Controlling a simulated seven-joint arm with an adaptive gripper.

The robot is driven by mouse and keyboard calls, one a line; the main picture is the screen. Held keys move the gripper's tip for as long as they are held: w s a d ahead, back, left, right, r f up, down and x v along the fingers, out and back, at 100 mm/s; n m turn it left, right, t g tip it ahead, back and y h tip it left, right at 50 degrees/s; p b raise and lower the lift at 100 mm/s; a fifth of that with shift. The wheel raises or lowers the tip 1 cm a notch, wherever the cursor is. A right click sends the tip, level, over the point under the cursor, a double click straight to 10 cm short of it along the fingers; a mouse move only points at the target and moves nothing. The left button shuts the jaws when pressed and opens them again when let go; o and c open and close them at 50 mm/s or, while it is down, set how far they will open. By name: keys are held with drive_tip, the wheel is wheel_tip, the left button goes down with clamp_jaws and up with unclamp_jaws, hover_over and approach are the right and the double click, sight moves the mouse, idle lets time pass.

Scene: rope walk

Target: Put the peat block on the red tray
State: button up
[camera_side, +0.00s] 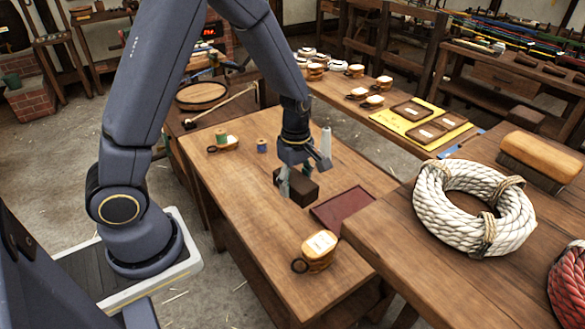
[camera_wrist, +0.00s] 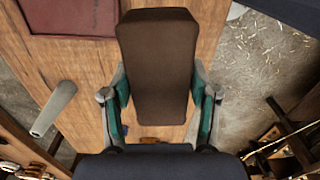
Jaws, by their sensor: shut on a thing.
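The peat block (camera_side: 302,188) is a dark brown block held between the fingers of my gripper (camera_side: 290,186). In the wrist view the block (camera_wrist: 158,60) fills the middle, with a green-padded finger of my gripper (camera_wrist: 160,112) against each side. In the side view the block appears to be a little above the table, though the gap is hard to judge. The red tray (camera_side: 343,208) is a flat dark red square on the table, to the right of the block. The tray also shows at the top left of the wrist view (camera_wrist: 70,14), apart from the block. It looks empty.
A white rope coil (camera_side: 474,207) and a brush (camera_side: 540,160) lie on the bench at right. The wooden table (camera_side: 240,205) is mostly clear.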

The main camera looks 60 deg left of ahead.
sight(310, 183)
drive_tip(key=d, duration=0.1)
drive_tip(key=w+d, duration=0.1)
drive_tip(key=w+d+m, duration=0.1)
drive_tip(key=shift+d+f, duration=0.15)
drive_tip(key=shift+f, duration=0.25)
drive_tip(key=w+f, duration=0.3)
drive_tip(key=w, duration=0.1)
drive_tip(key=w+f, duration=0.3)
drive_tip(key=w, duration=0.1)
drive_tip(key=w+f, duration=0.3)
drive_tip(key=w, duration=0.1)
drive_tip(key=shift+w, duration=0.15)
drive_tip(key=shift+w+f, duration=0.15)
drive_tip(key=shift+f, duration=1.55)
drive_tip(key=shift+f, duration=0.2)
drive_tip(key=shift+f, duration=0.15)
drive_tip(key=o, duration=1.3)
